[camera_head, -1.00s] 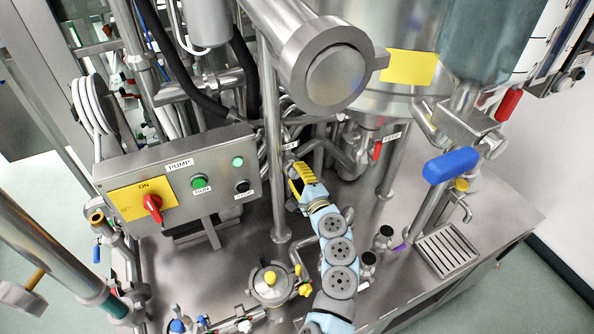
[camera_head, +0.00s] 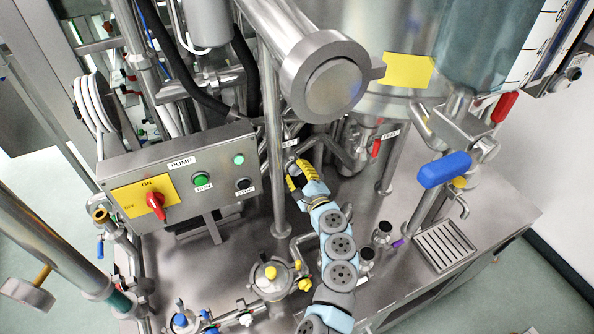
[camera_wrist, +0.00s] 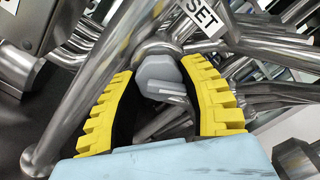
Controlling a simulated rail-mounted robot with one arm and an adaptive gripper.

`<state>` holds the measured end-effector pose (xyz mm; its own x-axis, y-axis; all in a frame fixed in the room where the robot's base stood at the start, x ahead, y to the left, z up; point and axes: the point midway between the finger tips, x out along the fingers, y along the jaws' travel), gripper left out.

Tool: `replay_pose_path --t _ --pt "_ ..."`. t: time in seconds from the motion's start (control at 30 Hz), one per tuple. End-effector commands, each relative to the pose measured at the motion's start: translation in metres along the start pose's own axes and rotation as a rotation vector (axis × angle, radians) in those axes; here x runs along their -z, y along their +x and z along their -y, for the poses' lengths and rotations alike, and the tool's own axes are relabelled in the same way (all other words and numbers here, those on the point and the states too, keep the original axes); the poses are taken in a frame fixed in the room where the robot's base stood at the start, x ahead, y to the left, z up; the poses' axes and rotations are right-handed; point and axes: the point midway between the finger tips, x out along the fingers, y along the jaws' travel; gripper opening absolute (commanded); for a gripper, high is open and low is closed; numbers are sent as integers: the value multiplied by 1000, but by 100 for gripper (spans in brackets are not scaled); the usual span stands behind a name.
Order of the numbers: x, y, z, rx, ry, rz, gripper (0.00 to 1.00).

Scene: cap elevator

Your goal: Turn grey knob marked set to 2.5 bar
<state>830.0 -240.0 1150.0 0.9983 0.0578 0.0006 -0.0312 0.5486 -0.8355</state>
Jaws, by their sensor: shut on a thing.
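The grey knob (camera_wrist: 158,72) sits between the two yellow fingers of my gripper (camera_wrist: 160,80) in the wrist view. The fingers are curved and close in on the knob from either side; my gripper is shut on it. A pale pointer bar shows on the knob's face. A white label reading SET (camera_wrist: 203,14) is just beyond the knob, and it also shows in the head view (camera_head: 289,143). In the head view, my gripper (camera_head: 297,174) reaches in under that label and the knob is mostly hidden. I cannot read any pressure value.
A steel pipe (camera_wrist: 95,85) runs close along the left finger. In the head view, a vertical post (camera_head: 275,150) stands just left of my gripper. The pump box (camera_head: 185,175) is farther left, and a blue-handled valve (camera_head: 445,169) is at the right.

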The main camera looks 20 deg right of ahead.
Motion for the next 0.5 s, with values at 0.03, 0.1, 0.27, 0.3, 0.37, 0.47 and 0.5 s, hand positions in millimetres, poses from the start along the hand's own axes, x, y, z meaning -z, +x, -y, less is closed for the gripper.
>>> replay_pose_path --t 0.03,0.1,0.27,0.3,0.37,0.47,0.5 --pt "1 0 -1 -1 0 -2 6" --pt "1 0 -1 -2 -1 -2 6" --pt "1 0 -1 -1 -1 -1 71" --pt "1 0 -1 -1 -1 -1 71" --pt "0 0 -1 -1 -1 -1 71" --pt "0 0 -1 -1 -1 -1 71" --pt "0 0 0 -1 -1 -1 71"
